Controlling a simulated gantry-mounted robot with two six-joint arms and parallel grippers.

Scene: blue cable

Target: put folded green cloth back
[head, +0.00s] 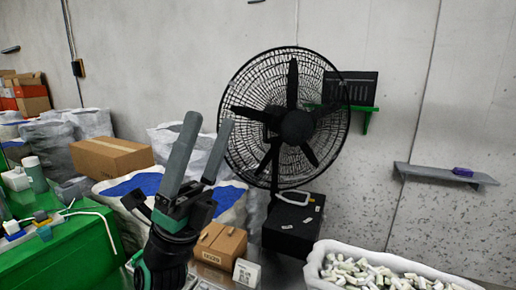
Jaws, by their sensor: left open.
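My left gripper (208,122) rises from the bottom of the head view with its two grey fingers pointing up and spread apart. It is open, with nothing between the fingers. It stands in front of the sacks and to the left of the black fan. I cannot make out a folded green cloth anywhere in this view. My right gripper is not in view.
A black fan (297,125) stands by the wall above a black box (293,225). Cardboard boxes (112,158) and a small carton (221,245) sit nearby. A green table (70,255) is at left, a white-lined bin (318,262) at lower right, a grey wall shelf (440,173) at right.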

